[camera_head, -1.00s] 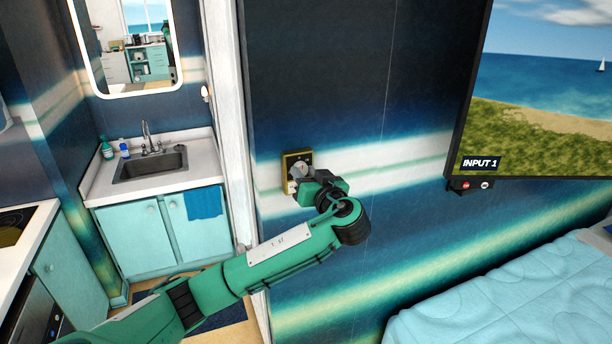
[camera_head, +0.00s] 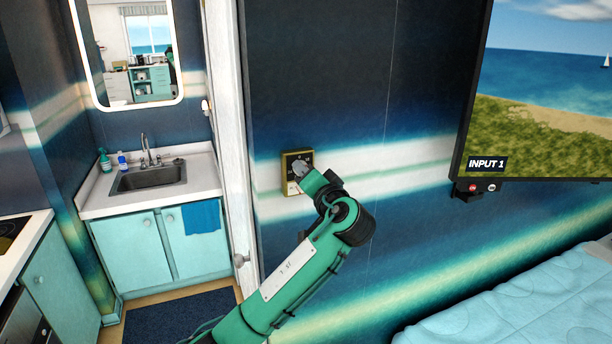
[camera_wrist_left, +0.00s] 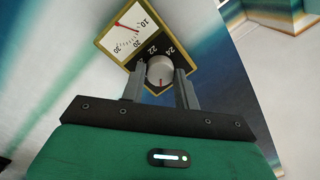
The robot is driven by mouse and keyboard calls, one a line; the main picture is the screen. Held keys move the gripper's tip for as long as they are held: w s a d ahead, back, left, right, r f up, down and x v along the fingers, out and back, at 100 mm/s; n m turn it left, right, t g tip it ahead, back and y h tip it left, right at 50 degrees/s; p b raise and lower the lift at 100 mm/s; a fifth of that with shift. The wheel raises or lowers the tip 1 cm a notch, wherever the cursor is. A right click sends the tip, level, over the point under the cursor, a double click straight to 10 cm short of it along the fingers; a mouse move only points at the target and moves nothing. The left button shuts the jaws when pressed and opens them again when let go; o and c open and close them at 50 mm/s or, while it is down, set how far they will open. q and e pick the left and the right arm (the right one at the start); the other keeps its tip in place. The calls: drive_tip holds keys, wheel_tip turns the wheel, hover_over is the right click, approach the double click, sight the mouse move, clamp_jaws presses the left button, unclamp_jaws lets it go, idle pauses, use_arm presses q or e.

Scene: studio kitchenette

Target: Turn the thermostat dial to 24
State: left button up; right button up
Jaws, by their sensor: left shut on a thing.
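The thermostat (camera_head: 288,161) is a small yellow-framed plate on the dark striped wall. The left wrist view shows its white gauge (camera_wrist_left: 122,40) with a red needle, and a round pale dial (camera_wrist_left: 159,68) on a dark panel. The numbers 22 and 24 show beside the dial, and a red mark is on the dial's near side. My left gripper (camera_wrist_left: 161,76) is shut on the dial, one finger on each side. In the head view my left gripper (camera_head: 304,176) covers the lower part of the thermostat. My right gripper is not in view.
A wall screen (camera_head: 540,100) hangs to the right, with a bed (camera_head: 520,310) below it. A sink (camera_head: 148,178) in a counter and a mirror (camera_head: 135,50) are at the left, beyond a white door edge (camera_head: 228,130). The wall around the thermostat is clear.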

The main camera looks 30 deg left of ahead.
use_arm(q)
drive_tip(key=m+h+p, duration=0.1)
drive_tip(key=m+p, duration=0.2)
drive_tip(key=m, duration=1.2)
drive_tip(key=m+t+p, duration=0.1)
drive_tip(key=m+p, duration=0.2)
drive_tip(key=m, duration=1.3)
drive_tip(key=shift+s+a+h+p, duration=0.1)
drive_tip(key=shift+s+h+p, duration=0.05)
drive_tip(key=shift+h+p, duration=0.25)
drive_tip(key=m, duration=0.6)
drive_tip(key=shift+m, duration=0.3)
drive_tip(key=m, duration=0.3)
drive_tip(key=shift+r+m+g, duration=0.15)
drive_tip(key=shift+m+g, duration=0.25)
drive_tip(key=shift+m, duration=0.7)
